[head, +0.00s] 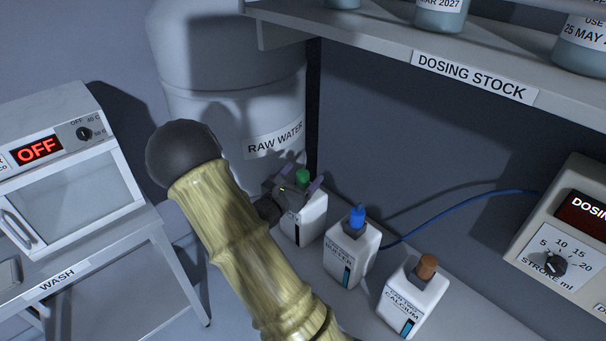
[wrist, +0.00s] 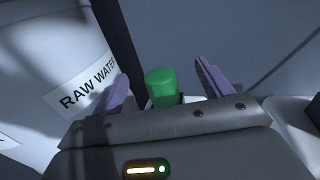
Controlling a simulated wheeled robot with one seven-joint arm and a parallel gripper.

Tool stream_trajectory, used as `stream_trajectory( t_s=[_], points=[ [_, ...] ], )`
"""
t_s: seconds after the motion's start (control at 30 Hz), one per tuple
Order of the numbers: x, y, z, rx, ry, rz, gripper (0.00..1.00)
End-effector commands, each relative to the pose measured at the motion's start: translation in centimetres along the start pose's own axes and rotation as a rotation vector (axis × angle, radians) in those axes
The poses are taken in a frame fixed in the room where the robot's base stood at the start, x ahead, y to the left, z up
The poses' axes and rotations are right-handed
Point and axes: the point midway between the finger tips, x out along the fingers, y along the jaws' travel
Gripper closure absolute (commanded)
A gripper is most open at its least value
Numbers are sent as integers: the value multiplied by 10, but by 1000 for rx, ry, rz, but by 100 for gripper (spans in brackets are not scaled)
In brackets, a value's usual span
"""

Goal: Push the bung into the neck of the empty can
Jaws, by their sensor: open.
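Three white cans stand in a row on the bench. The left can (head: 301,225) has a green bung (head: 303,175) at its top, and its level strip looks dark. My gripper (head: 297,184) is open at the top of this can. In the wrist view the green bung (wrist: 161,84) stands between the two spread purple fingers, with a gap on each side. How deep it sits in the neck is hidden by the gripper body. The middle can (head: 352,255) has a blue bung (head: 357,215), and the right can (head: 415,300) a brown bung (head: 427,266). Both their strips show blue.
A large raw water barrel (head: 230,90) stands behind the left can. The dosing stock shelf (head: 400,60) overhangs at the back. A blue tube (head: 450,212) runs from near the middle can to the dosing unit (head: 560,240) at right.

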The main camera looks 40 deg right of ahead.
Motion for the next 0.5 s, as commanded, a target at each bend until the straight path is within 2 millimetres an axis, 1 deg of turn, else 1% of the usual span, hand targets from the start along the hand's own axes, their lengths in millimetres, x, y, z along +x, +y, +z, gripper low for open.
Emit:
stream_trajectory(
  t_s=[0.5],
  points=[
    [-21, 0, 0, 0, 0, 1, 22]
  ],
)
